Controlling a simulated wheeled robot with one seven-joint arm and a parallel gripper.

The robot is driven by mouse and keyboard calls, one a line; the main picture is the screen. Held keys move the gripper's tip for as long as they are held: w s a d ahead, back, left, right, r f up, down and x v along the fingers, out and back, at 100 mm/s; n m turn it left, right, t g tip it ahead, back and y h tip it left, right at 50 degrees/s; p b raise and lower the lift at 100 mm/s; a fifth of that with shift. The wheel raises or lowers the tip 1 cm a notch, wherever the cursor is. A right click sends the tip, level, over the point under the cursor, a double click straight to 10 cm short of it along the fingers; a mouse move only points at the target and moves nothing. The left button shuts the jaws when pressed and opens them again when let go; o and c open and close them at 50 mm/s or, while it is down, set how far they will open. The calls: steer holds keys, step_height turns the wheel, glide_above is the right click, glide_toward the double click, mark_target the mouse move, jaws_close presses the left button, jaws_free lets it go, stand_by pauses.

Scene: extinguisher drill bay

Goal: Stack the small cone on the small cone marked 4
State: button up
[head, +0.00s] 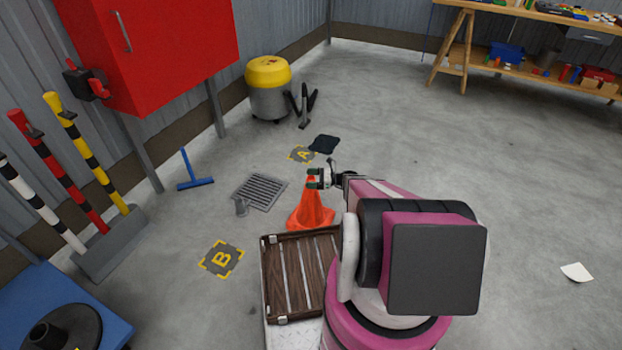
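One orange cone (310,212) shows in the head view, upright, just beyond the wooden slatted deck in front of me. I see no number on it, and the deck hides part of its lower edge. My gripper (313,178) is at the top of this cone, with its dark fingertips pointing left. The fingers seem to lie around or just in front of the cone's tip. At this size I cannot tell whether they grip it, or whether the cone rests on the floor. No second cone and no mark 4 can be made out.
Floor mark B (222,259) and mark A (302,154) lie left of and beyond the cone, with a drain grate (260,192) between. A yellow-topped vacuum (268,88) stands behind. The right floor is mostly clear.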

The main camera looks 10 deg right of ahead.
steer(key=shift+d, duration=0.1)
steer(key=v, duration=1.1)
steer(key=s+a+r+n+g+h, duration=0.5)
steer(key=s+a+r+n+h, duration=0.2)
steer(key=s+a+r+n, duration=0.3)
steer(key=s+r+n+h, duration=0.4)
steer(key=r+n+h, duration=0.1)
steer(key=r, duration=0.2)
steer(key=s+r+n+t+h, duration=0.1)
steer(key=s+r+n+h, duration=0.3)
steer(key=r, duration=0.3)
steer(key=shift+s+a+n+h, duration=0.4)
steer(key=shift+a+n+h, duration=0.05)
steer(key=shift+n+h, duration=0.35)
